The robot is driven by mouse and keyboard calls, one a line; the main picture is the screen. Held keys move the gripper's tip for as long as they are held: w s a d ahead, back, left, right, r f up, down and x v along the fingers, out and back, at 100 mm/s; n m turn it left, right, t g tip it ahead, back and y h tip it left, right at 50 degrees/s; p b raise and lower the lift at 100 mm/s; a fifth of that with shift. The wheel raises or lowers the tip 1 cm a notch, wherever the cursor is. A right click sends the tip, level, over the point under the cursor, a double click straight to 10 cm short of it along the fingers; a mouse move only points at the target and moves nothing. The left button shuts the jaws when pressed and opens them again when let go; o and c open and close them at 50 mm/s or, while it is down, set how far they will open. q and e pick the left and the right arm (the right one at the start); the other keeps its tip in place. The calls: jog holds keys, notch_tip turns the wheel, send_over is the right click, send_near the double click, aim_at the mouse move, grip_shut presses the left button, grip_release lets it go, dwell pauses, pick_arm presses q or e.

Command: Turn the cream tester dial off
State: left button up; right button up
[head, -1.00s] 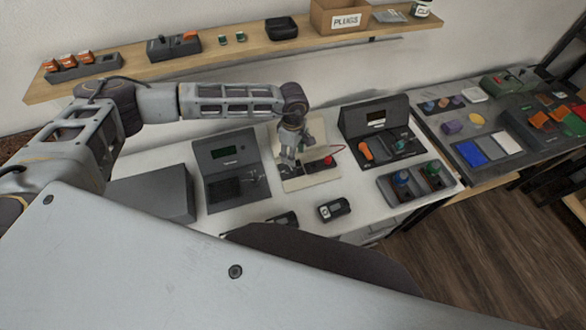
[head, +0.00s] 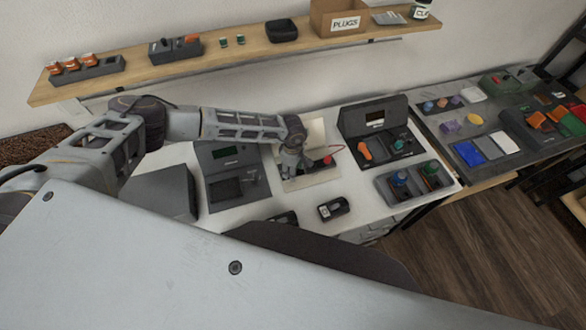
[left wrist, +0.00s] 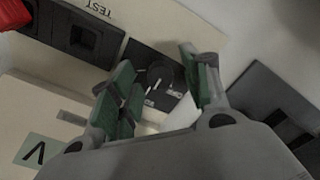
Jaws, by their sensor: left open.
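The cream tester (head: 318,132) stands on the white bench, with a red part (head: 327,160) on its right side. In the left wrist view its cream face (left wrist: 140,15) carries a dark "TEST" socket block and a dark panel with a round black dial (left wrist: 165,76). My left gripper (left wrist: 157,64) is open, with its green-padded fingers on either side of the dial. I cannot tell whether they touch it. In the head view the left gripper (head: 290,168) is over the tester's left part and hides the dial. My right gripper is not in view.
A dark grey tester (head: 230,155) stands left of the cream one, and another (head: 375,122) with an orange knob stands right. A small black meter (head: 333,208) and a grey tray (head: 385,190) with knobs lie in front. A shelf (head: 220,62) runs behind.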

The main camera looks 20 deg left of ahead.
pick_arm(q)
jog(key=shift+f, duration=0.1)
jog(key=c, duration=1)
jog(key=shift+n, duration=0.4)
jog(key=n+b, duration=0.1)
jog(key=n, duration=0.3)
jog(key=shift+n, duration=0.4)
jog(key=n+b, duration=0.1)
jog(key=n, duration=0.2)
jog(key=shift+w, duration=0.1)
jog(key=shift+n, duration=1.7)
jog(key=shift+w, duration=0.1)
